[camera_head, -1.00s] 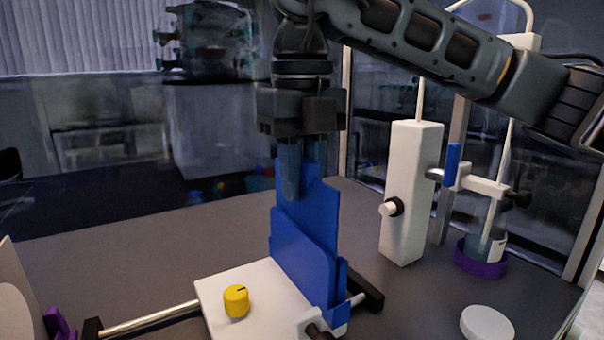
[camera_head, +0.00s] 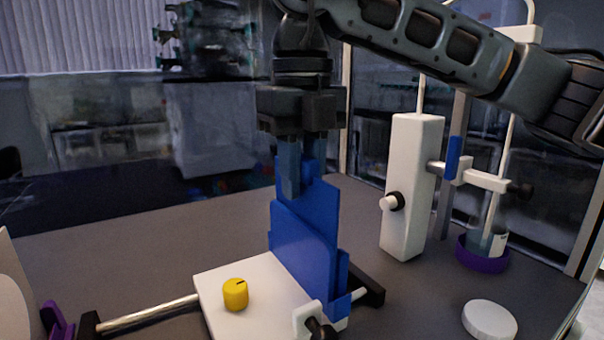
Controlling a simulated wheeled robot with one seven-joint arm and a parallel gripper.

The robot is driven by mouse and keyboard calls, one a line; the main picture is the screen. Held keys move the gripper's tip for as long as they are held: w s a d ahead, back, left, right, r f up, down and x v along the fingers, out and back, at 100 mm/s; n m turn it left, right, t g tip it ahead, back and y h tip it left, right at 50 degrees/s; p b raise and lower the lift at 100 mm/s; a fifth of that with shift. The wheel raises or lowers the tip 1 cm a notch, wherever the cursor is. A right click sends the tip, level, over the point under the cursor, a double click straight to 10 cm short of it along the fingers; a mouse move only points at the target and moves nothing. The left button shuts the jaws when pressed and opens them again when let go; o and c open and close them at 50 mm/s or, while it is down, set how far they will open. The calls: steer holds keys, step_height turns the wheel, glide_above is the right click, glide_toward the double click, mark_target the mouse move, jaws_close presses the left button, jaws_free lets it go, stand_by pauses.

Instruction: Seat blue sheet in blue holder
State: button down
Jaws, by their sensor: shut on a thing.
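My gripper (camera_head: 294,185) points down and is shut on the top of the blue sheet (camera_head: 318,205).
A yellow knob (camera_head: 236,294) is on the base plate. A metal rod (camera_head: 150,313) runs left from it. A white column (camera_head: 408,190) and a flask in a purple ring (camera_head: 482,256) stand at right. A white round lid (camera_head: 489,320) lies front right.

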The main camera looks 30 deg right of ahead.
steer(key=c, duration=0.9)
jaws_free()
steer(key=shift+r+p, duration=1.35)
steer(key=shift+r, duration=1.65)
steer(key=shift+s, duration=0.1)
